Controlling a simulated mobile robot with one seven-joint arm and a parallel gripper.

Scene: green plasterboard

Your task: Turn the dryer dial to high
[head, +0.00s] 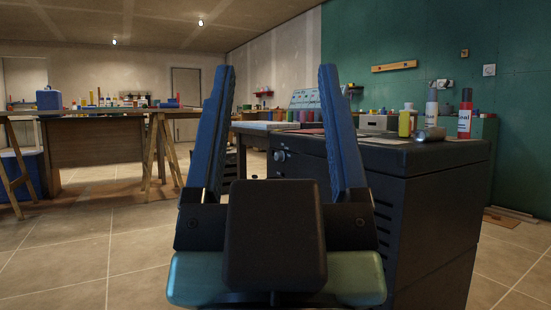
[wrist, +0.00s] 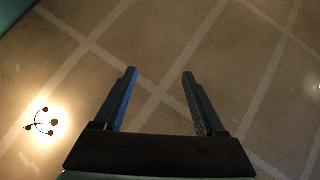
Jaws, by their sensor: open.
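A dark box-shaped unit (head: 440,205), likely the dryer, stands right of centre in the head view. A small round knob (head: 280,156), seemingly its dial, is on the unit's left-facing side near the top. It shows between my fingers in the picture, well beyond them; its setting is too small to read. My gripper (head: 278,72) is open and empty, its two blue fingers pointing up in the head view. The wrist view shows my gripper (wrist: 159,74) with only floor beyond it; the dial and unit are not in that view.
A yellow bottle (head: 406,122), spray cans (head: 465,115) and a metal item (head: 431,134) stand on or just behind the dark unit. A wooden workbench (head: 95,145) with trestle legs is at the left. Tiled floor (head: 85,240) is clear at the front left.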

